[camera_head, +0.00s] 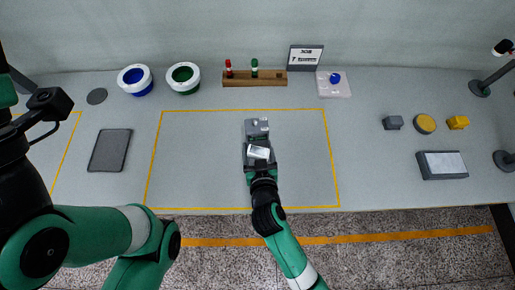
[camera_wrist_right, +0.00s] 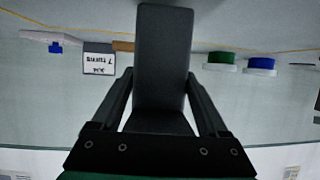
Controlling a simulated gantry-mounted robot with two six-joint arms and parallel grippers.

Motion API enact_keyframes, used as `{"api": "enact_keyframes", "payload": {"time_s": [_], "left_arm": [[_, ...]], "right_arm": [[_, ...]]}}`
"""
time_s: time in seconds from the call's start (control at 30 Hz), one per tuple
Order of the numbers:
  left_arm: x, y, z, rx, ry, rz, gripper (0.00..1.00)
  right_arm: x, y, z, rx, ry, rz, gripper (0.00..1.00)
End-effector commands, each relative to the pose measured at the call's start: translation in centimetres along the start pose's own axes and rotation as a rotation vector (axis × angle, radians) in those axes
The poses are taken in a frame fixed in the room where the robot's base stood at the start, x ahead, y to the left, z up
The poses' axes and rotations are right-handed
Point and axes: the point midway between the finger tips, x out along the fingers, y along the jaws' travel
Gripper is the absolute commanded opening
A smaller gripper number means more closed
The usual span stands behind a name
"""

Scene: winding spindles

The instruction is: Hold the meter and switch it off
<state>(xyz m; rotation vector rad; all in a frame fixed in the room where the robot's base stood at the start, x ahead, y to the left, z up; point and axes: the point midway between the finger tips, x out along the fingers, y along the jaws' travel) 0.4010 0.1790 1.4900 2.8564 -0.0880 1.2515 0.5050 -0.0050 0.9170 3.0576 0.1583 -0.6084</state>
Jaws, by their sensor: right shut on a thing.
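The grey meter (camera_head: 257,131) is over the middle of the yellow-outlined work area, with a pale panel on its near part. My right gripper (camera_head: 260,168) is shut on its near end. In the right wrist view the meter (camera_wrist_right: 163,62) is a dark block between the two fingers of my right gripper (camera_wrist_right: 161,95). Its switch is too small to make out, so I cannot tell whether it is on or off. My left arm shows at the left of the head view, but its gripper fingers are out of view.
A wooden rack (camera_head: 268,82) with a red and a green spindle stands at the back, beside a sign (camera_head: 305,57). Blue (camera_head: 135,80) and green (camera_head: 183,78) round containers stand back left. A dark pad (camera_head: 110,150) lies left. Small blocks and a tray (camera_head: 442,165) are right.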

Motion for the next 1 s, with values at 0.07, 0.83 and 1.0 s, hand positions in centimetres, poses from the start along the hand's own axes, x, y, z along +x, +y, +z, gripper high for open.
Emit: {"api": "enact_keyframes", "payload": {"time_s": [0.07,0.83,1.0], "left_arm": [[0.0,0.0,0.0,0.0,0.0,0.0,0.8],[-0.7,0.0,0.6,0.0,0.0,0.0,0.8],[-0.8,0.0,0.8,0.0,0.0,0.0,0.8]], "right_arm": [[0.0,0.0,-0.1,0.0,0.002,-0.001,0.0],[0.3,0.0,0.8,0.0,0.002,0.0,0.0],[0.4,0.0,1.0,0.0,0.002,0.0,0.0]]}}
